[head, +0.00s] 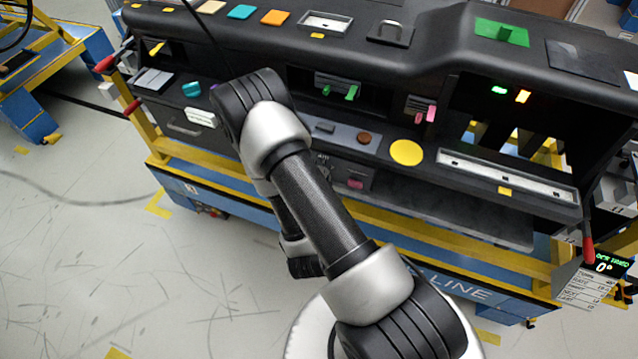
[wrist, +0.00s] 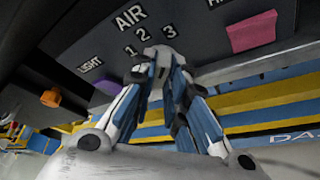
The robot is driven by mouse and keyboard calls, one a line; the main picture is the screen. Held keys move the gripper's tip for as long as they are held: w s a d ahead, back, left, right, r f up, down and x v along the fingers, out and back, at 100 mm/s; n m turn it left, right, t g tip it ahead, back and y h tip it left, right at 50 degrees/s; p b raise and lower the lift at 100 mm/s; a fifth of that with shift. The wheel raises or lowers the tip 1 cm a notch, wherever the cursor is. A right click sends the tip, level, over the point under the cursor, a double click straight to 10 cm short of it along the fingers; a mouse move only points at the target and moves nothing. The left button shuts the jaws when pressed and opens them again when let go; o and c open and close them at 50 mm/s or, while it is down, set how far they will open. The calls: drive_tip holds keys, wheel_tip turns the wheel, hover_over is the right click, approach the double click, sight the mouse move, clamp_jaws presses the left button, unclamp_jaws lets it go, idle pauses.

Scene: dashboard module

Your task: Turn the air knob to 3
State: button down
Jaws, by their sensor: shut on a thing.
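The AIR panel (wrist: 133,33) shows in the wrist view, with the white numbers 1, 2 and 3 in an arc under the word AIR. My gripper (wrist: 162,62) is at the panel just below these numbers, its fingers shut on the air knob. The fingers cover the knob, so its pointer and setting cannot be read. In the head view, part of the AIR panel (head: 324,160) shows beside my arm, and my gripper is hidden behind the arm.
In the wrist view, a pink block (wrist: 253,32) is right of the air knob. A purple knob (wrist: 108,87) and an orange knob (wrist: 50,98) are to the left, near the LIGHT label. A yellow disc (head: 406,152) lies on the dashboard ledge.

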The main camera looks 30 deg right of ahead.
idle(0.4)
drive_tip(key=c, duration=1.6)
unclamp_jaws()
